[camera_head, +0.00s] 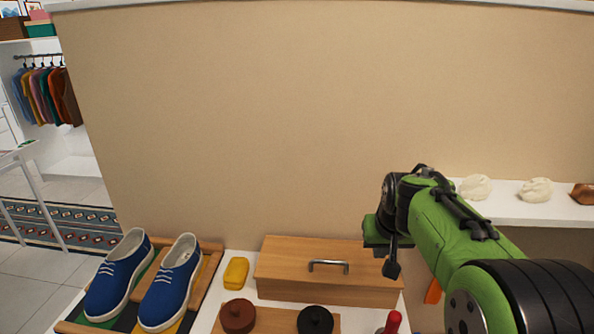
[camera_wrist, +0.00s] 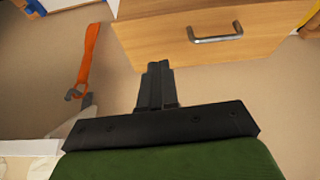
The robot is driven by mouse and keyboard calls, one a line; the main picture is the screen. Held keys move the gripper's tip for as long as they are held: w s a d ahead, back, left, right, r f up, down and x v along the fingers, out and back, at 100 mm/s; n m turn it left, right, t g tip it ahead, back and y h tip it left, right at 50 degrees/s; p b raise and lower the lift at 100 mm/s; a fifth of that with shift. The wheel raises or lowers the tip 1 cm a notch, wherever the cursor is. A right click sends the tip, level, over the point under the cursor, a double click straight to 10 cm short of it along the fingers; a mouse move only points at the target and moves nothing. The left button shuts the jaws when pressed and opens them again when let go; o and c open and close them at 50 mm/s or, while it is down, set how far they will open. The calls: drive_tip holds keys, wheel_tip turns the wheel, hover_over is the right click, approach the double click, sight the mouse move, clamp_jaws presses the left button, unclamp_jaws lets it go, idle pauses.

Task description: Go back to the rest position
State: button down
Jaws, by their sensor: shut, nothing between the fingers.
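My gripper (camera_wrist: 158,85) is shut and empty in the wrist view, its two dark fingers together. It hangs in the air in front of the beige wall, with a wooden drawer box (camera_wrist: 205,32) with a metal handle beyond the fingertips. In the head view my green and black arm reaches in from the lower right, and the gripper end (camera_head: 391,267) shows to the right of the same wooden box (camera_head: 325,262). The fingers are small and partly hidden there.
Blue shoes (camera_head: 172,282) stand on a wooden rack at the left. A yellow block (camera_head: 236,272), a brown lidded pot (camera_head: 238,316) and a black one (camera_head: 315,320) are near the box. A white shelf (camera_head: 500,208) holds pale lumps. An orange strap (camera_wrist: 89,55) hangs nearby.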

drive_tip(key=s+a+r+n, duration=0.1)
drive_tip(key=s+a+r, duration=0.1)
drive_tip(key=s, duration=0.5)
drive_tip(key=s+a+r, duration=0.3)
drive_tip(key=s, duration=0.4)
drive_tip(key=s+a+f+y+p, duration=0.1)
drive_tip(key=s+a+f, duration=0.1)
drive_tip(key=s, duration=1.1)
drive_tip(key=shift+a+f+n+t, duration=0.2)
drive_tip(key=shift+f+n+t, duration=0.2)
drive_tip(key=shift+f, duration=0.35)
